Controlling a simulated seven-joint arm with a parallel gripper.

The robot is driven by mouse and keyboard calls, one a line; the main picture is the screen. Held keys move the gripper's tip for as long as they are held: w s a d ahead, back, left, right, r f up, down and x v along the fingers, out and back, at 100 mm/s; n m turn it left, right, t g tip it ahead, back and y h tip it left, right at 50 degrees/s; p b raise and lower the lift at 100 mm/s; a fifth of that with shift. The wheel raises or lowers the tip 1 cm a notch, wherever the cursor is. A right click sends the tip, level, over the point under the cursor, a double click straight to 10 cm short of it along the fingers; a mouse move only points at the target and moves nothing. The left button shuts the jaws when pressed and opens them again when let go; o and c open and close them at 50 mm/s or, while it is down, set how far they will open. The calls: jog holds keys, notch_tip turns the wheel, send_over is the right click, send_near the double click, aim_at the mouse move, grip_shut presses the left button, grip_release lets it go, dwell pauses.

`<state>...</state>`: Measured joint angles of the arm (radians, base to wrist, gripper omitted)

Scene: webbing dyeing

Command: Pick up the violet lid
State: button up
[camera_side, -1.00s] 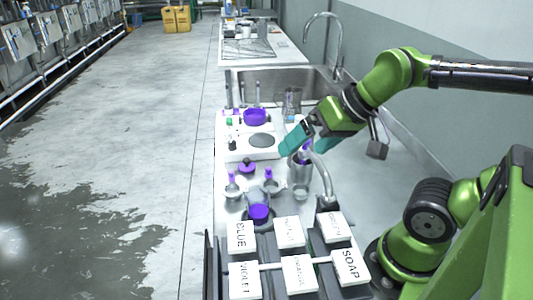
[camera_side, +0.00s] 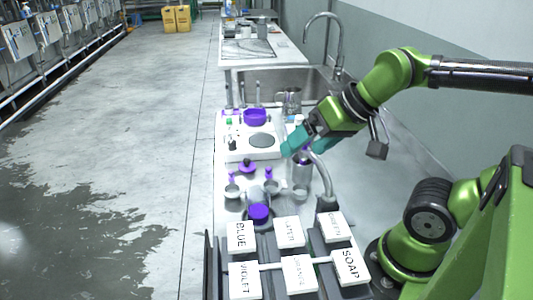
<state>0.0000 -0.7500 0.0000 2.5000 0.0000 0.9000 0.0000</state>
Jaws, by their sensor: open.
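A small violet lid with a dark knob (camera_side: 247,166) lies on the steel counter, just in front of the white hotplate. My gripper (camera_side: 294,146) has teal fingers and hangs above the counter, to the right of the lid and apart from it. It is open, with nothing visible held in it. The fingers overlap in this view, so the gap between them is hard to see.
A violet pot (camera_side: 255,117) stands at the back of the white hotplate (camera_side: 238,153). Small cups with violet handles, a metal cylinder (camera_side: 302,173) and a glass vessel with violet content (camera_side: 258,212) stand nearby. Labelled white boxes (camera_side: 244,279) fill the front.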

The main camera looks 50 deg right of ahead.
jog(key=n+g+h, duration=0.2)
jog(key=n+g, duration=0.5)
jog(key=n, duration=2.9)
send_over(246, 159)
notch_tip(246, 159, down, 7)
jog(key=shift+m, duration=0.3)
notch_tip(246, 159, down, 17)
jog(key=shift+s, duration=0.15)
